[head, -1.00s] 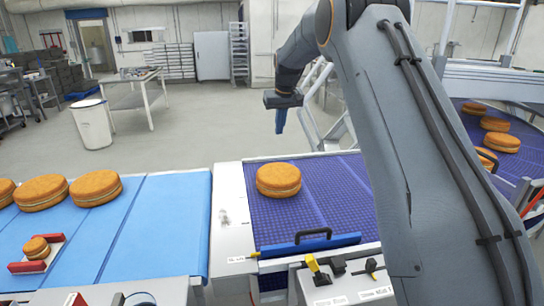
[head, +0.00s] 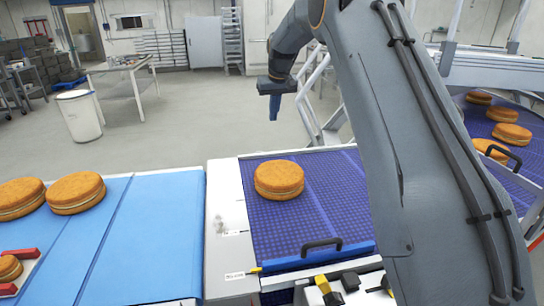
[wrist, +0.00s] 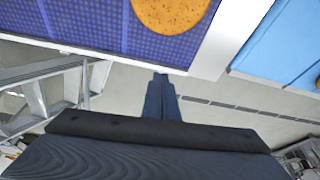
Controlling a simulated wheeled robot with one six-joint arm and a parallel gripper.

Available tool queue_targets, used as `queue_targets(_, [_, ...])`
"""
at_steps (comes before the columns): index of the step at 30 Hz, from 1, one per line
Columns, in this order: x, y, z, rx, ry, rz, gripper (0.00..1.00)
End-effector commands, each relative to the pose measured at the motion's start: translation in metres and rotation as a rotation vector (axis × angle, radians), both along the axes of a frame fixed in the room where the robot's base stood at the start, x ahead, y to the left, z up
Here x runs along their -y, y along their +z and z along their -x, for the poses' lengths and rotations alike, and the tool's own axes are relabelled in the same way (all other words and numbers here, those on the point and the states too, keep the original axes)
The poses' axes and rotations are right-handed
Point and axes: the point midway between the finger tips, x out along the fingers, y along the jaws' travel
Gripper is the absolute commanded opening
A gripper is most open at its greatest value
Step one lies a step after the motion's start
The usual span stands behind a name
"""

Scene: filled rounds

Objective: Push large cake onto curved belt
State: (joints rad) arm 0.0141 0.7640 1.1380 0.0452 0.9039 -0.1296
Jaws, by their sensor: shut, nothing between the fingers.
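A large round cake (head: 279,179), golden brown with a pale cream layer, lies flat on the purple mesh belt (head: 262,229) in the head view. In the wrist view part of the cake (wrist: 172,14) shows at the top edge. My gripper (head: 273,107) is shut and empty, its dark blue fingers pointing down beyond the belt's far edge, apart from the cake. In the wrist view the gripper (wrist: 162,82) is over the floor just outside the belt's frame. The curved purple belt (head: 472,125) at the right carries several cakes and is partly hidden by my arm.
A blue belt (head: 150,235) at the left holds large cakes (head: 76,192) and a small cake (head: 9,268) between red guides. A blue bar with a black handle (head: 321,244) crosses the purple belt's near end. A white bin (head: 79,116) and table (head: 122,70) stand on the floor behind.

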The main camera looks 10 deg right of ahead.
Motion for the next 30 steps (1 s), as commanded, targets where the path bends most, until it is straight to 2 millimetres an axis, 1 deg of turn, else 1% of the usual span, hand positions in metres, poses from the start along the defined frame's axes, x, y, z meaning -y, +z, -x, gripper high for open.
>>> queue_targets(1, [0.000, -0.006, -0.001, -0.001, 0.000, 0.000, 0.00])
queue_targets(7, [0.000, -0.024, -0.006, -0.001, 0.000, 0.000, 0.00])
queue_targets(11, [0.000, -0.041, -0.011, -0.002, 0.000, 0.000, 0.00])
queue_targets(18, [0.000, -0.077, -0.021, -0.001, 0.000, 0.000, 0.00])
queue_targets(21, [0.000, -0.086, -0.024, -0.001, 0.000, 0.000, 0.00])
queue_targets(26, [0.000, -0.093, -0.026, -0.002, 0.000, 0.000, 0.00])
queue_targets(30, [-0.001, -0.106, -0.029, -0.005, 0.000, 0.000, 0.00])
